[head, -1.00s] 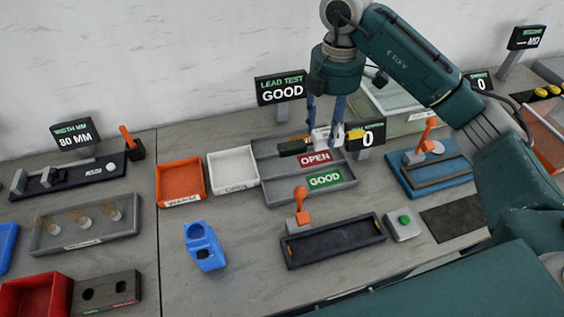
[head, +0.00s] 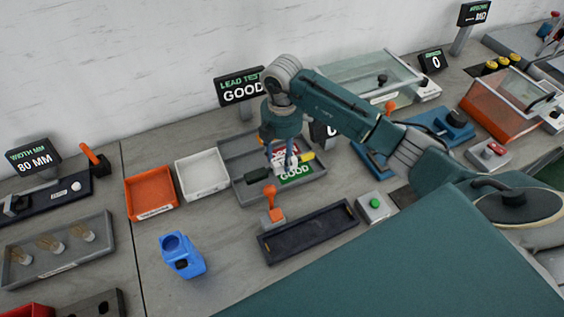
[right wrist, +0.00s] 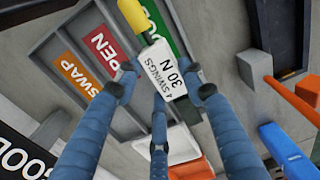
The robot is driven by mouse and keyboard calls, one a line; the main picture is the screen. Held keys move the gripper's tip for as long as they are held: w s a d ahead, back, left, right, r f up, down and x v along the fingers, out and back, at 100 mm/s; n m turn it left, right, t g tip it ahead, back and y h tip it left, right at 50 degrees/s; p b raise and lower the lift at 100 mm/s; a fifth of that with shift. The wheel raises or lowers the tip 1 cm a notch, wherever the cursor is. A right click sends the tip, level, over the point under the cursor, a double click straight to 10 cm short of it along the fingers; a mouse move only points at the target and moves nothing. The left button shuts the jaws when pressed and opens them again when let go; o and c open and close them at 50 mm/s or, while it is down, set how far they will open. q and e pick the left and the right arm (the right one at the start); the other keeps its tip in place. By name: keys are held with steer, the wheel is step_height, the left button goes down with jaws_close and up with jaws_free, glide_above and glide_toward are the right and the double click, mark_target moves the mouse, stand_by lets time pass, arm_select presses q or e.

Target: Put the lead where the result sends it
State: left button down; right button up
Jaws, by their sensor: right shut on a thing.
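My right gripper (head: 281,160) is shut on the lead, over the grey sorting tray (head: 241,200). The lead has a dark end (head: 257,177), a yellow end (head: 308,156) and a white tag. In the right wrist view the tag (right wrist: 180,79) reads "4 SWINGS 30 N", between the blue fingers (right wrist: 162,88). That view shows the tray's orange SWAP label (right wrist: 80,74), red OPEN label (right wrist: 106,50) and green GOOD label (right wrist: 163,28). In the head view the lead is just behind the GOOD label (head: 296,174). I cannot tell whether it touches the tray. The lead test display (head: 240,88) reads GOOD.
An orange bin (head: 152,192) and a white bin (head: 203,173) stand left of the tray.

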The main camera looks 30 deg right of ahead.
mark_target(282, 158)
step_height(282, 158, down, 4)
steer(key=shift+r+p, duration=0.2)
steer(key=shift+p, duration=0.2)
steer(key=shift+f, duration=0.45)
steer(key=o, duration=1.3)
steer(key=shift+f, duration=0.1)
